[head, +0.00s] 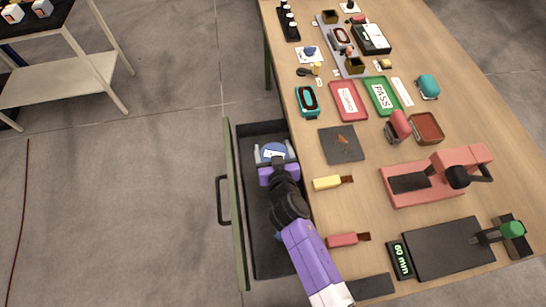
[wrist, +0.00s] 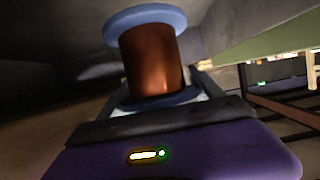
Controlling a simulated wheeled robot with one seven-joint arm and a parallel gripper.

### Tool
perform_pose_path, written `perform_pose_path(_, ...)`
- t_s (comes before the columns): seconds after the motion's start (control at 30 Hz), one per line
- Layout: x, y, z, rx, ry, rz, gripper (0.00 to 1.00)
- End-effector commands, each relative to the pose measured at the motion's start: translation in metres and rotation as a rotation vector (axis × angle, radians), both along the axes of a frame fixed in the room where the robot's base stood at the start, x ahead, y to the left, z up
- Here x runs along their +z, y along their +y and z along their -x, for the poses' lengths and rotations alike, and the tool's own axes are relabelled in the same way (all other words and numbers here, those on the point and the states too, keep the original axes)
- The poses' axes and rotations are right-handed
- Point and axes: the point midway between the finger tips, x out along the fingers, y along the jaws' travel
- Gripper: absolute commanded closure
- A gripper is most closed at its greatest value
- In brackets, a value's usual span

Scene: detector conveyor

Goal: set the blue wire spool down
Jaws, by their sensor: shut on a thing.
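The blue wire spool (wrist: 152,58) has pale blue flanges and a copper-coloured winding, and it stands a little tilted in the wrist view. In the head view the spool (head: 272,150) is partly covered by my gripper. My purple gripper (head: 272,156) reaches down into the open drawer (head: 262,245) and is shut on the spool. In the wrist view the fingers of my gripper (wrist: 165,100) are around the spool's lower end. Whether the spool touches the drawer floor cannot be told.
The drawer's green front (head: 236,205) with its handle is on the left, and the wooden table (head: 375,225) is on the right. The table holds a red tray (head: 348,100), a green tray (head: 382,96) and a red press (head: 435,180). The drawer floor below my gripper looks bare.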

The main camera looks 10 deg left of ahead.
Motion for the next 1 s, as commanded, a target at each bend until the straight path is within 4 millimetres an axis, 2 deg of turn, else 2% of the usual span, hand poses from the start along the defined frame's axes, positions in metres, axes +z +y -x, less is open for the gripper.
perform_pose_path(0.07, -0.003, 0.001, -0.001, 0.001, -0.004, -0.001, 0.97)
perform_pose_path(0.23, -0.03, 0.0, -0.001, 0.0, -0.002, 0.0, 0.97)
perform_pose_path(0.33, -0.039, 0.001, -0.001, 0.003, -0.004, 0.0, 0.97)
perform_pose_path(0.83, -0.046, 0.001, -0.001, 0.001, -0.004, -0.001, 0.97)
perform_pose_path(0.87, -0.047, 0.0, 0.0, 0.0, -0.001, 0.0, 0.21)
perform_pose_path(0.9, -0.046, 0.0, 0.0, 0.0, 0.0, 0.0, 0.16)
perform_pose_path(1.0, -0.046, 0.0, 0.0, 0.0, 0.0, 0.0, 0.16)
